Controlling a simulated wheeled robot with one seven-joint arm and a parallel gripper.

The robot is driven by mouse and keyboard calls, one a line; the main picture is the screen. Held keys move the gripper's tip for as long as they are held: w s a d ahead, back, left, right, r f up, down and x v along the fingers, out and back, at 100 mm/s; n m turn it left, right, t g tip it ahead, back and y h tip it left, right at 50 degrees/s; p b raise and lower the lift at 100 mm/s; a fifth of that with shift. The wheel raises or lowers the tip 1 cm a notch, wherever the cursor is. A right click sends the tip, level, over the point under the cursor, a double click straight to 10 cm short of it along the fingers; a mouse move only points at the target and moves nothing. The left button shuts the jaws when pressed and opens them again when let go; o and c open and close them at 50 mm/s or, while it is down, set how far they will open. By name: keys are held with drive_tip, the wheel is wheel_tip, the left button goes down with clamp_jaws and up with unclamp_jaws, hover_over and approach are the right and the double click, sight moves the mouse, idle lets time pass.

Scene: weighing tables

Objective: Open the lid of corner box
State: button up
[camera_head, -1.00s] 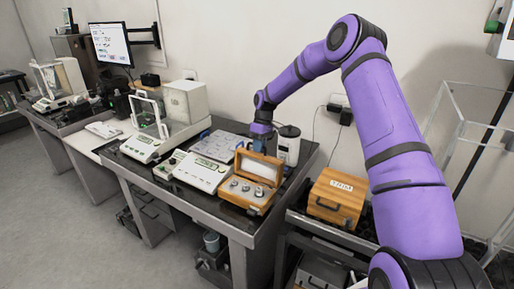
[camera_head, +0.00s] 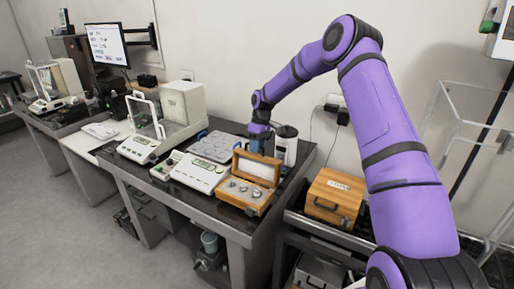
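A wooden box (camera_head: 246,196) with several metal weights in it sits at the near right corner of the dark table. Its lid (camera_head: 257,166) stands raised, tilted back at the rear of the box, with its pale inner side facing the camera. My gripper (camera_head: 261,144) is at the end of the purple arm, just behind the lid's upper edge. The lid hides the fingertips, so I cannot tell whether they touch it or how far apart they are.
A white balance (camera_head: 198,174) stands left of the box, with a grey tray (camera_head: 213,146) behind it. A white-and-black canister (camera_head: 287,146) stands close to my gripper's right. A closed wooden case (camera_head: 334,197) sits on the lower stand at right. An enclosed balance (camera_head: 140,147) is farther left.

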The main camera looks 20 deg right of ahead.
drive_tip(key=v, duration=1)
drive_tip(key=shift+r, duration=0.2)
drive_tip(key=s+a+r+m+t+h, duration=0.1)
drive_tip(key=s+a+r+t+h, duration=0.15)
drive_tip(key=s+r, duration=0.8)
drive_tip(key=s+a+r+m+t+h, duration=0.15)
drive_tip(key=s+a+r, duration=0.25)
drive_tip(key=s+r, duration=0.65)
drive_tip(key=s+m+t+y, duration=0.1)
drive_tip(key=s+m+t, duration=0.2)
drive_tip(key=s, duration=2.5)
drive_tip(key=shift+s+a+r+m, duration=0.2)
drive_tip(key=shift+a+m, duration=0.1)
drive_tip(key=shift+m, duration=0.55)
